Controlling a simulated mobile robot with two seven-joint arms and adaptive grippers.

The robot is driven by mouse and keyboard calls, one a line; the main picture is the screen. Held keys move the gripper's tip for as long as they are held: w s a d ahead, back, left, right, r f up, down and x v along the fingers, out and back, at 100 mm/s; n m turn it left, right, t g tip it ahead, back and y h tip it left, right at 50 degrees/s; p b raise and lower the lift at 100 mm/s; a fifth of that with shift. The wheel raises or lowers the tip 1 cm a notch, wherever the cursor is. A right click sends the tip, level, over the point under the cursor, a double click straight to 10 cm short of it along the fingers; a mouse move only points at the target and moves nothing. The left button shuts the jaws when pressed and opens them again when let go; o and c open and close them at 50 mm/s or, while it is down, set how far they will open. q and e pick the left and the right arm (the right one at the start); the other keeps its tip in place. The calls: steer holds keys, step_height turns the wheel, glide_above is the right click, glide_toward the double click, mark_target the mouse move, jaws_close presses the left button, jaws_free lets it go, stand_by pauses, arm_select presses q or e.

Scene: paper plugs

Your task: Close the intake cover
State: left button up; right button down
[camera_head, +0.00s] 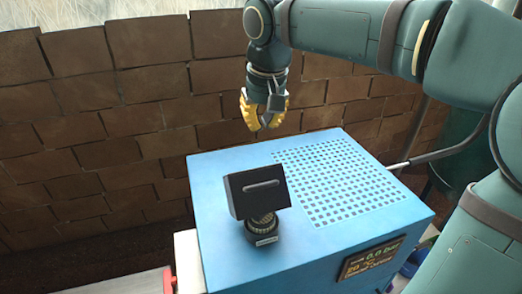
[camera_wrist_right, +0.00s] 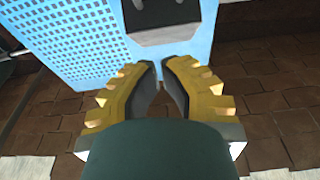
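The intake cover (camera_head: 258,190) is a dark square plate with a pale handle. It stands tilted up, off the round black intake (camera_head: 263,230) on top of the blue box (camera_head: 220,190). My left gripper is out of view.
A perforated grid (camera_head: 340,180) covers the right part of the box top. A small display (camera_head: 370,260) is on the box's front. A brick wall (camera_head: 110,110) stands behind. The space around the cover is clear.

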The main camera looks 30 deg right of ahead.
steer(key=b, duration=0.2)
glide_above(263, 190)
steer(key=w, duration=0.2)
steer(key=x, duration=0.3)
steer(key=s+x, duration=0.1)
steer(key=x, duration=0.2)
steer(key=s+x, duration=0.1)
steer(key=x, duration=0.2)
steer(key=shift+f, duration=0.2)
steer(key=f, duration=0.1)
steer(key=s+f, duration=0.1)
steer(key=shift+s+a+f, duration=0.15)
steer(key=shift+f, duration=0.25)
steer(key=shift+s+a+f, duration=0.1)
steer(key=shift+s+f, duration=0.2)
steer(key=shift+f, duration=0.1)
